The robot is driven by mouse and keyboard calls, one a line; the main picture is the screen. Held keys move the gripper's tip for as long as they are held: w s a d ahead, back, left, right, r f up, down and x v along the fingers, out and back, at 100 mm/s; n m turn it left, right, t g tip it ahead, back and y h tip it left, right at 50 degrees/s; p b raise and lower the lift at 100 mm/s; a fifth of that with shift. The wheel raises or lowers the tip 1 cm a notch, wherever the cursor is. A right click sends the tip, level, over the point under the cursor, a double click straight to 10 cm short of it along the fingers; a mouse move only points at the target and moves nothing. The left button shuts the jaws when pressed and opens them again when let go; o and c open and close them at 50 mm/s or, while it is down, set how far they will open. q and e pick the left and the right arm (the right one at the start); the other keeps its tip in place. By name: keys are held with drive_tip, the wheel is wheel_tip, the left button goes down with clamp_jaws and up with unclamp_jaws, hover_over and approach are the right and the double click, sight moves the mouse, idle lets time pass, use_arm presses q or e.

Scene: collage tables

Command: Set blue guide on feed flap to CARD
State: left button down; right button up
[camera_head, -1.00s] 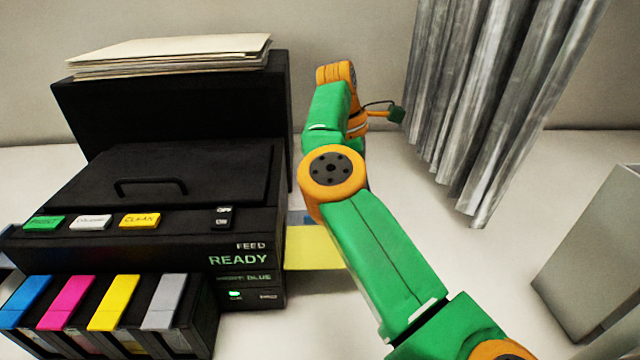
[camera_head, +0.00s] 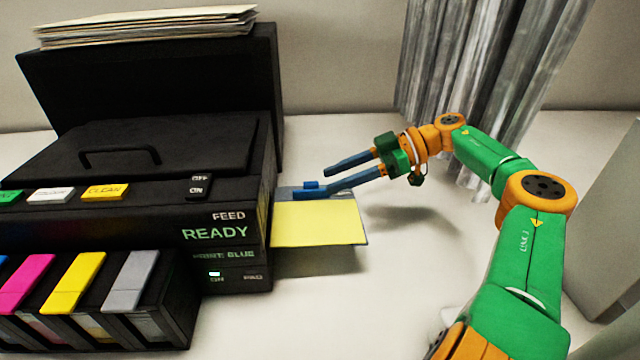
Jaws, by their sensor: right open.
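The feed flap (camera_head: 362,258) sticks out from the right side of the black printer (camera_head: 140,150), with a yellow sheet (camera_head: 318,224) lying on it. The small blue guide (camera_head: 311,185) sits at the flap's far edge, close to the printer. My right gripper (camera_head: 325,183) is open. Its two blue fingers point left, one beyond the guide and one on its near right side; I cannot tell whether they touch it. The printer's front reads FEED and READY. Any CARD mark on the flap is not legible. My left gripper is out of view.
Coloured ink cartridges (camera_head: 75,280) stand at the printer's front left. Paper sheets (camera_head: 150,25) lie on top at the back. A grey curtain (camera_head: 480,70) hangs behind my right arm, and a grey bin (camera_head: 605,230) stands at right. The white table right of the flap is clear.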

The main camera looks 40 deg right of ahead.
sight(311, 190)
drive_tip(key=shift+w+a+p, duration=0.45)
drive_tip(key=shift+w+a, duration=0.15)
drive_tip(key=shift+a, duration=0.25)
drive_tip(key=shift+w+f+b, duration=0.2)
drive_tip(key=shift+f+b, duration=0.35)
drive_tip(key=shift+b, duration=0.1)
drive_tip(key=shift+w+a+f, duration=0.2)
drive_tip(key=shift+w+a, duration=0.15)
drive_tip(key=shift+w, duration=0.05)
use_arm(q)
drive_tip(key=shift+b, duration=0.3)
use_arm(e)
drive_tip(key=shift+w+a, duration=0.1)
drive_tip(key=shift+a, duration=0.15)
clamp_jaws()
drive_tip(key=shift+r, duration=0.1)
